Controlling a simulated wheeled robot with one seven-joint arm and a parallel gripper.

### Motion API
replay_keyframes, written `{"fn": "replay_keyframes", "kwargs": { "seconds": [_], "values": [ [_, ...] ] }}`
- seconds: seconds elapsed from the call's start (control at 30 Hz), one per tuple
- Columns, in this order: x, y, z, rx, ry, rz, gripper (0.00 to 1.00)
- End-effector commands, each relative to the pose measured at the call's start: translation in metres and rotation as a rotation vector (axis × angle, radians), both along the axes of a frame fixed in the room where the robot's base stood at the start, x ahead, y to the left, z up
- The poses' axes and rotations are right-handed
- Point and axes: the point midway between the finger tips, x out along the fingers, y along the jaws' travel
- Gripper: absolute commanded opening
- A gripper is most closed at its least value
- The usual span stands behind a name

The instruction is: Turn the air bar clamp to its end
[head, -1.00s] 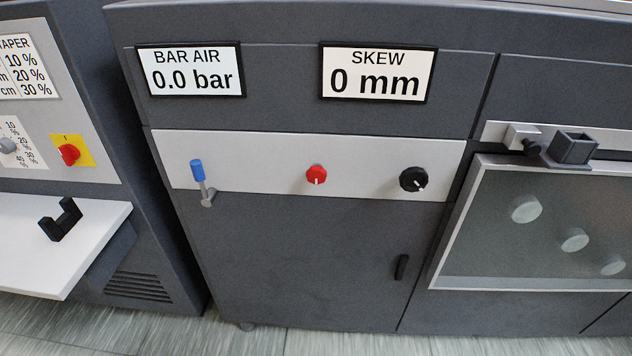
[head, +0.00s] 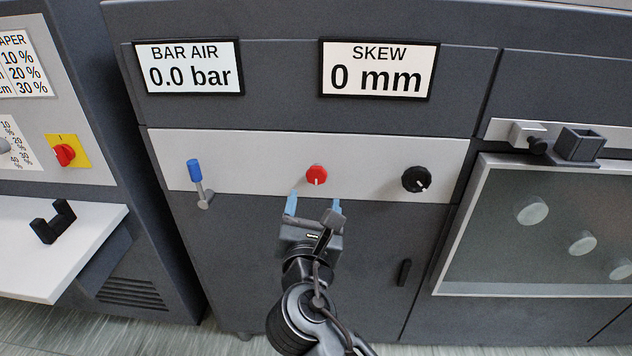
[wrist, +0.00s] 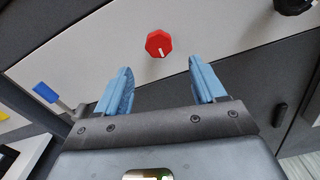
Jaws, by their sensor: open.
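A lever with a blue grip (head: 195,171) stands upright on the light panel, below the BAR AIR display (head: 190,77), which reads 0.0 bar. A red knob (head: 316,175) with a white mark pointing down is right of it. Neither is labelled as the air bar clamp. My gripper (head: 314,202) is open and empty just below the red knob, to the right of the lever. In the wrist view the red knob (wrist: 159,43) sits ahead of the gap between the blue fingers, and the blue grip (wrist: 45,92) shows at the left. Nothing is touched.
A black knob (head: 416,179) is on the right of the panel, below the SKEW display (head: 377,79) reading 0 mm. A black door handle (head: 404,272) is lower right. A windowed cover (head: 505,235) stands at right, and a white shelf (head: 85,255) juts out at left.

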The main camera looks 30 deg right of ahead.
Motion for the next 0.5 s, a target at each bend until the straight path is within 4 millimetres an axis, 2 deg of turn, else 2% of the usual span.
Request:
{"fn": "replay_keyframes", "kwargs": {
  "seconds": [0.17, 0.5],
  "values": [
    [0.011, -0.006, 0.005, -0.027, 0.004, -0.014, 0.70],
    [0.053, -0.035, 0.004, -0.023, 0.003, -0.012, 0.70]
  ]
}}
